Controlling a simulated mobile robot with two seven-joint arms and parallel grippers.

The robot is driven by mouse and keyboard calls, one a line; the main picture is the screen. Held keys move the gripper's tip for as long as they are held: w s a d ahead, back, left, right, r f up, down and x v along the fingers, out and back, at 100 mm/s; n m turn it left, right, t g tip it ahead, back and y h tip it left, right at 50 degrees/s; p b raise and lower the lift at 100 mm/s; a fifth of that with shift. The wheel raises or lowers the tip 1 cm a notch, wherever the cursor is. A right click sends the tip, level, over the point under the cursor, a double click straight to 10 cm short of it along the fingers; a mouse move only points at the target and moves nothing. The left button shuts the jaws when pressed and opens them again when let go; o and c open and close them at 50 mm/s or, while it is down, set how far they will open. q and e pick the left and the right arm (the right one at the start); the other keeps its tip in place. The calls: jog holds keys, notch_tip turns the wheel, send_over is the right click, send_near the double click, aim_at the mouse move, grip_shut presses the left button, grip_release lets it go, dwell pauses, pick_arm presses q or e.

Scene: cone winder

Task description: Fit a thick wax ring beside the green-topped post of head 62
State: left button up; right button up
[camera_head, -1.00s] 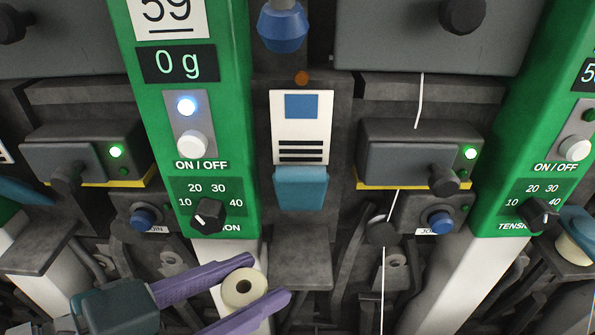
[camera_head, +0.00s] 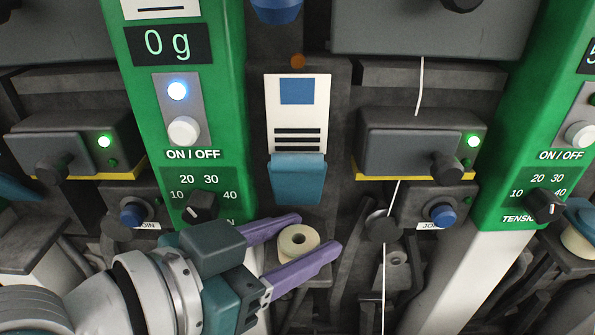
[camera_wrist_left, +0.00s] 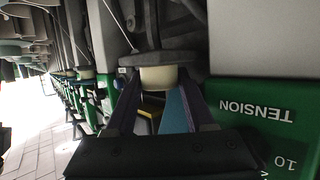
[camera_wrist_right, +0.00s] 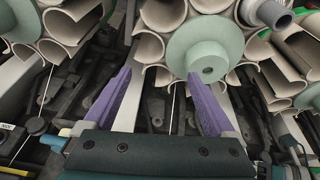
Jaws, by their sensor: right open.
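A thick cream wax ring (camera_head: 298,242) with a dark centre hole sits between the purple fingers of my left gripper (camera_head: 318,232), gripped near the tips. It is in front of the grey column below the teal flap. The left wrist view also shows the ring (camera_wrist_left: 157,78) between the fingertips, close to a dark round plate (camera_wrist_left: 155,58); I cannot tell if they touch. My right gripper (camera_wrist_right: 158,95) is open and empty in the right wrist view and outside the head view. I cannot make out a green-topped post or a number 62.
Green panels (camera_head: 190,90) with knobs and lit buttons stand either side of the teal flap (camera_head: 298,178). A white thread (camera_head: 384,285) runs down right of the ring. A pale green disc (camera_wrist_right: 205,50) and several cardboard tubes (camera_wrist_right: 190,15) crowd ahead of my right gripper.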

pick_arm(q)
jog(key=shift+o, duration=0.4)
jog(key=shift+r, duration=0.2)
jog(key=shift+s+a, duration=0.2)
jog(key=p+v, duration=0.2)
jog(key=v, duration=0.9)
jog(key=s+a+f+n+g+y, duration=0.2)
jog(key=s+a+y, duration=0.1)
jog(key=s+a+f+n+g+y, duration=0.2)
jog(key=s+a+y, duration=0.1)
jog(key=a, duration=0.1)
jog(key=s+a+f+n+g+y, duration=0.2)
jog(key=s+a+n+y, duration=0.1)
jog(key=s, duration=0.1)
jog(key=shift+s+a+f+y, duration=0.1)
jog(key=shift+a+y, duration=0.2)
jog(key=shift+a, duration=0.05)
